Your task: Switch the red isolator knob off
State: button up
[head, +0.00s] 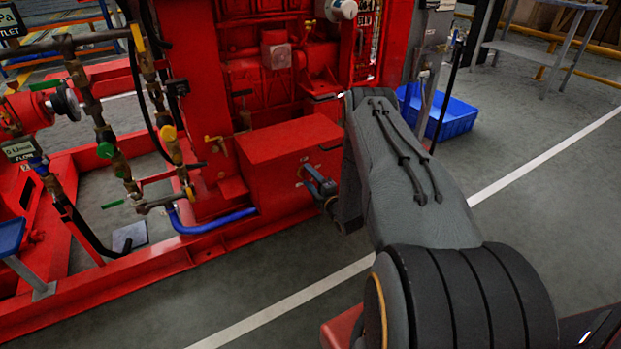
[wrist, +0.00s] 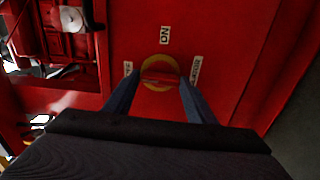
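The red isolator knob (wrist: 160,78) sits on a yellow round plate (wrist: 158,62) on a red panel in the wrist view. An "ON" label (wrist: 164,35) is on the panel above it, with a smaller, partly hidden label at its left and another label (wrist: 196,68) at its right. My gripper (wrist: 160,86) is open, with one blue-grey finger on each side of the knob. I cannot tell whether the fingers touch it or exactly which way the knob points. In the head view, my gripper (head: 314,183) is at the side of a red box (head: 285,160); the knob is hidden there.
Pipes and valves (head: 110,140) stand on the red skid frame (head: 110,285) at the left. A blue crate (head: 450,112) is on the floor behind my arm. The grey floor in front of the skid is clear, with a white line (head: 290,305) across it.

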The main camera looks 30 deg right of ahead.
jog(key=shift+o, duration=1.4)
jog(key=s+p, duration=0.1)
jog(key=s, duration=0.6)
jog(key=shift+s+p, duration=0.35)
jog(key=shift+s, duration=0.05)
jog(key=shift+w+d, duration=0.1)
